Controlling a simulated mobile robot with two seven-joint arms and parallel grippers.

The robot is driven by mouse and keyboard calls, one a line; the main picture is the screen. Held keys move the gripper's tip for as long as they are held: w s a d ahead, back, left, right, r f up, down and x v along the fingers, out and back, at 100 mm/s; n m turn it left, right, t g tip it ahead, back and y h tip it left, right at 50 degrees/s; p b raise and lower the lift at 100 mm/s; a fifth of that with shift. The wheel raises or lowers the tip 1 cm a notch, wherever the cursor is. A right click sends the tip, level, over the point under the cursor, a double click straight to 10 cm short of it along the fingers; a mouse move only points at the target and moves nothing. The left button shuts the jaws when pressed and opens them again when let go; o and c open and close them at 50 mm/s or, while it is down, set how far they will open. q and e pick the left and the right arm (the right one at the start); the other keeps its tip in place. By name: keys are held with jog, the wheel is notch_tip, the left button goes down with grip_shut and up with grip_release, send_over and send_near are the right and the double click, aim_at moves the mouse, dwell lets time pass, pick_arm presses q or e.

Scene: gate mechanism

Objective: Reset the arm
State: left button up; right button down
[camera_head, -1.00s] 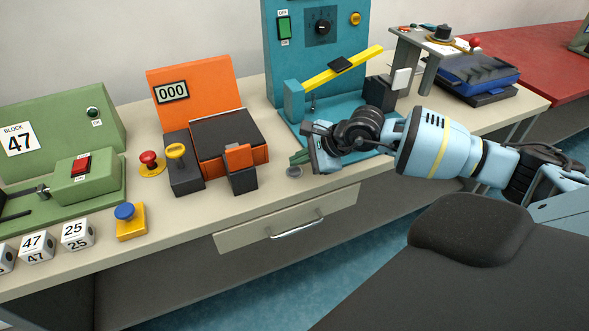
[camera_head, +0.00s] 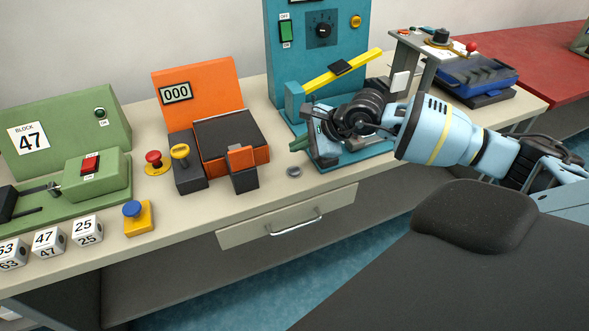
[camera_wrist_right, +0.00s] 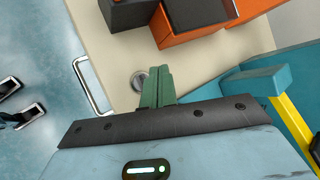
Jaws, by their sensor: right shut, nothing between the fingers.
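The yellow gate arm (camera_head: 362,61) slants up to the right in front of the teal machine (camera_head: 272,55), with a black piece on its middle. Its lower end meets a teal post (camera_head: 294,101). In the right wrist view, part of the yellow arm (camera_wrist_right: 293,122) shows at the right edge. My right gripper (camera_head: 298,144) is at the front left of the teal base, below and in front of the arm, apart from it. Its green fingers (camera_wrist_right: 158,86) are shut and empty, over the bench near a small grey disc (camera_head: 294,171). My left gripper is out of view.
An orange machine (camera_head: 205,79) with a black box stands left of my right gripper. Red and yellow knobs, a green machine (camera_head: 68,125) and numbered blocks (camera_head: 48,241) are farther left. A grey stand (camera_head: 430,72) and blue tray (camera_head: 478,76) are right. The front drawer (camera_head: 285,218) is shut.

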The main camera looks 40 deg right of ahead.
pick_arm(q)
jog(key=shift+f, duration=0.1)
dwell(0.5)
